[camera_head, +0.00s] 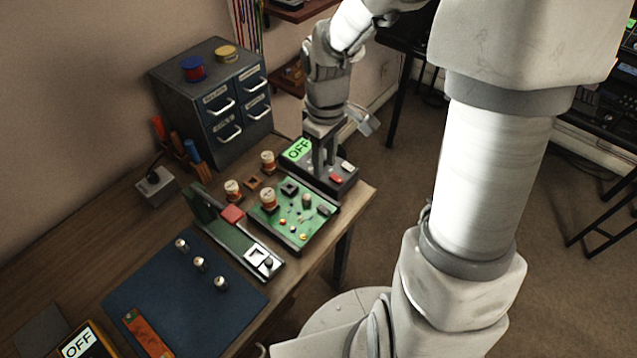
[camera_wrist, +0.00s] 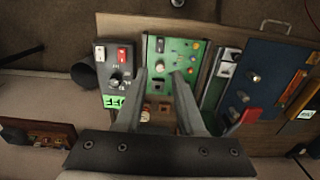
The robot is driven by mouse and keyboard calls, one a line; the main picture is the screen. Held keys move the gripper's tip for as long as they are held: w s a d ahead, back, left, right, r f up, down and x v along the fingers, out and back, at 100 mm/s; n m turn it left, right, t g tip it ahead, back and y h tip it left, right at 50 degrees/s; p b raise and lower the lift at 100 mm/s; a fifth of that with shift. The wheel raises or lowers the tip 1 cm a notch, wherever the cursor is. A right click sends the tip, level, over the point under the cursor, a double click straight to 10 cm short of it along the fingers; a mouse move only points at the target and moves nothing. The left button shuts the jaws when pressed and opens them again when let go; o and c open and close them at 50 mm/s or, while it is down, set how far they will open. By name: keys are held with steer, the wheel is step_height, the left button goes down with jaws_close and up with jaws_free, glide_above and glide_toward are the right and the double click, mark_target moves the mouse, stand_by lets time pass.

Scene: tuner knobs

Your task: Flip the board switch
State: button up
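The green circuit board (camera_head: 277,222) lies on the bench with small coloured parts on it; it also shows in the wrist view (camera_wrist: 173,58). A small dark block (camera_head: 323,210) near its front right corner looks like a switch, also in the wrist view (camera_wrist: 160,45); its position is too small to tell. My gripper (camera_head: 324,172) points down over the device right of the board. In the wrist view my gripper (camera_wrist: 160,72) has its fingers apart with nothing held, the board showing between them. I cannot tell how high the tips are.
A dark control box (camera_head: 322,181) with red and white rockers and a green OFF display stands right of the board. Orange-banded coils stand behind it. A long strip (camera_head: 233,240) with a white switch plate lies left. A blue mat (camera_head: 190,315) holds several knobs. A drawer cabinet (camera_head: 205,105) stands behind.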

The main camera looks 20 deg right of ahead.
mark_target(324, 209)
step_height(324, 209, down, 16)
steer(key=shift+r+b, duration=0.25)
steer(key=shift+b, duration=1)
jaws_close()
